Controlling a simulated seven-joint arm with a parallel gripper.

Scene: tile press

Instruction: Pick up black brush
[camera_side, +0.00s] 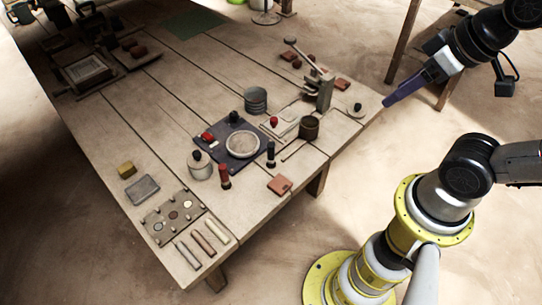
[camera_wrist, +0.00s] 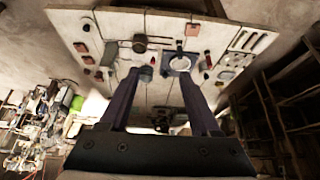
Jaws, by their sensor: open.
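The black brush (camera_side: 270,154) stands upright on the wooden table, just off the near right edge of a dark slab (camera_side: 237,165) that bears a round pale plate (camera_side: 242,144). What looks like the same brush shows small in the wrist view (camera_wrist: 179,45), beside the slab. My gripper (camera_side: 388,102) is off the right end of the table, above table height, well apart from the brush. In the wrist view its two long purple fingers (camera_wrist: 160,78) are spread, with nothing held between them.
A similar red-topped brush (camera_side: 224,177) stands left of the black one. A brown cup (camera_side: 309,128) and thin sticks lie to its right, with a press (camera_side: 324,93) behind. A lidded pot (camera_side: 200,166) and reddish tile (camera_side: 280,186) are nearby. The table's far middle is mostly clear.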

